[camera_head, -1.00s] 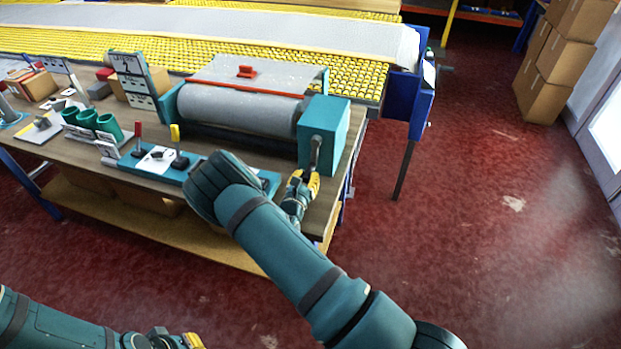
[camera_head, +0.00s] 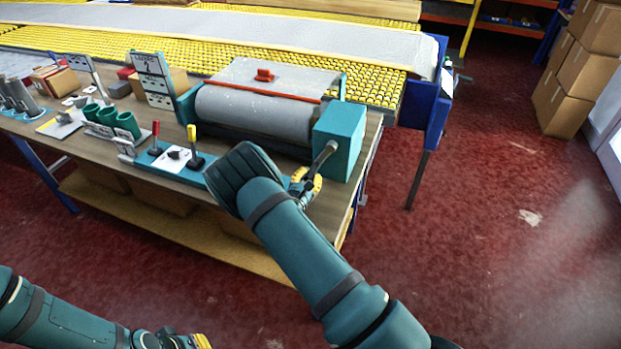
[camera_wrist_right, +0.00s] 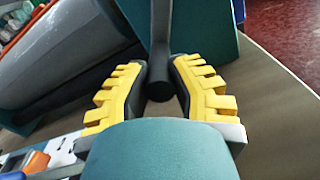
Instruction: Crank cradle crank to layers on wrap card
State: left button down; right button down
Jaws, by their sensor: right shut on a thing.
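The cradle (camera_head: 250,108) is a grey roll under a grey sheet with a red strip and red knob, on the workbench. Its teal crank box (camera_head: 340,142) is at the right end. The crank (camera_head: 325,156) slants down and left from the box; its dark grip (camera_wrist_right: 160,87) shows in the right wrist view. My right gripper (camera_head: 307,186) is shut on this grip, yellow fingers on both sides. The wrap card (camera_head: 152,76) seems to be the upright panel left of the cradle; its print is too small to read. My left gripper (camera_head: 188,341) is low at the left, away from the bench, its fingertips partly cut off.
A teal base with red and yellow levers (camera_head: 193,145) stands in front of the cradle. Teal cups (camera_head: 112,120) are to its left. A yellow roller bed (camera_head: 365,85) lies behind. Cardboard boxes (camera_head: 562,70) are stacked far right.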

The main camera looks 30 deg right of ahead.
jog(key=shift+w+r, duration=0.15)
jog(key=shift+r, duration=0.05)
jog(key=c, duration=0.8)
grip_release()
jog(key=shift+o, duration=0.2)
jog(key=shift+f, duration=0.1)
jog(key=shift+a, duration=0.1)
jog(key=shift+s+a, duration=0.25)
jog(key=shift+s, duration=0.05)
jog(key=v, duration=1.1)
jog(key=shift+s, duration=0.15)
